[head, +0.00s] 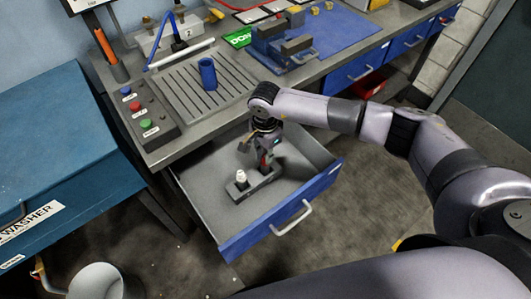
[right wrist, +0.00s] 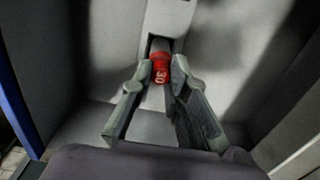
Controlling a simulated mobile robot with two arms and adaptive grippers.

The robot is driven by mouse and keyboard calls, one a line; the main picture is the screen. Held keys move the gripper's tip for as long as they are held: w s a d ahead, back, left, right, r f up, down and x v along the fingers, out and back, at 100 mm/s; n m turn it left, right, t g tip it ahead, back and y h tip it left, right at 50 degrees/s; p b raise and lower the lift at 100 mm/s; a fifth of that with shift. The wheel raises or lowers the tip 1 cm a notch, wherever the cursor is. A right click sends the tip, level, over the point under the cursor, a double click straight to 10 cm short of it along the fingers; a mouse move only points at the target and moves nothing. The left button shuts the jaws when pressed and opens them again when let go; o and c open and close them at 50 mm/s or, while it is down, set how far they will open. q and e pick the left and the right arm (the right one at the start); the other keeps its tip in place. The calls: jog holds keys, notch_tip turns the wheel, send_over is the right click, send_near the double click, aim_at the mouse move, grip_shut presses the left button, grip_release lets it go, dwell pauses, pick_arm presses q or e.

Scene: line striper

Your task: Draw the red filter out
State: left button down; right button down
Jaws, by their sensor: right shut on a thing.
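The red filter (right wrist: 161,69), marked 30, stands between the fingertips of my right gripper (right wrist: 160,64) in the right wrist view. My right gripper is shut on it. In the head view the red filter (head: 264,161) shows low in the open drawer, partly covered by my right gripper (head: 263,158). Its far end meets a dark slot of the grey holder (head: 259,187); I cannot tell how deep it sits. A white filter (head: 241,177) stands upright in the holder's left part. My left gripper is not in view.
The blue-fronted drawer (head: 285,222) is pulled out, its walls close around my right gripper. Above it, the bench bears a button panel (head: 141,112), a blue cup (head: 208,73) and a vise (head: 284,45). A blue washer (head: 45,130) stands at left.

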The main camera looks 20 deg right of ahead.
jog(key=shift+r+p, duration=0.3)
jog(key=shift+r, duration=0.5)
jog(key=shift+r+p, duration=1.2)
jog(key=shift+r, duration=1.15)
